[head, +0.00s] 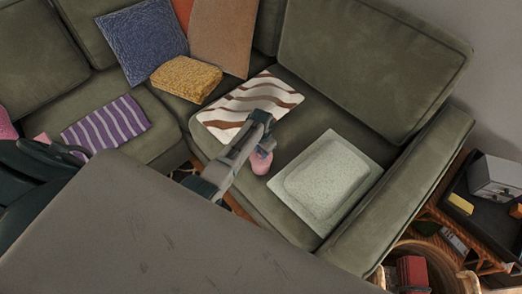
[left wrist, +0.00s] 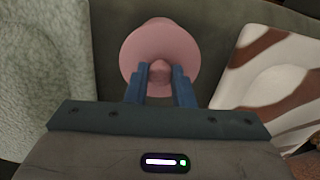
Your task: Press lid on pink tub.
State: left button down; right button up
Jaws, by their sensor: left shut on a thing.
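The pink lid (left wrist: 132,55) is a round disc with a small knob (left wrist: 160,72) at its centre in the left wrist view. My left gripper (left wrist: 160,85) is shut on this knob, its blue fingers on either side. A pink piece shows past the lid's far edge; I cannot tell if it is the tub. In the head view, my left gripper (head: 262,148) reaches over the sofa seat, with a pink rounded shape (head: 261,162) just below it. The lid hides most of what lies under it, so contact with the tub cannot be told. My right gripper is not in view.
On the green sofa (head: 292,98), a pale speckled tray-like piece (head: 325,180) lies right of the gripper, and a brown-and-white striped one (head: 225,115) behind it. A yellow folded cloth (head: 187,78) and purple striped cloth (head: 105,125) lie left. A side table (head: 478,205) stands right.

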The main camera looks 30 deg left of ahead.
pick_arm(q)
jog(key=c, duration=1.2)
grip_release()
jog(key=shift+o, duration=0.6)
jog(key=o, duration=0.4)
jog(key=shift+r+p, duration=0.5)
jog(key=shift+r, duration=0.2)
notch_tip(320, 180, up, 6)
jog(key=p, duration=0.6)
jog(key=shift+f+p, duration=0.1)
jog(key=shift+p, duration=0.25)
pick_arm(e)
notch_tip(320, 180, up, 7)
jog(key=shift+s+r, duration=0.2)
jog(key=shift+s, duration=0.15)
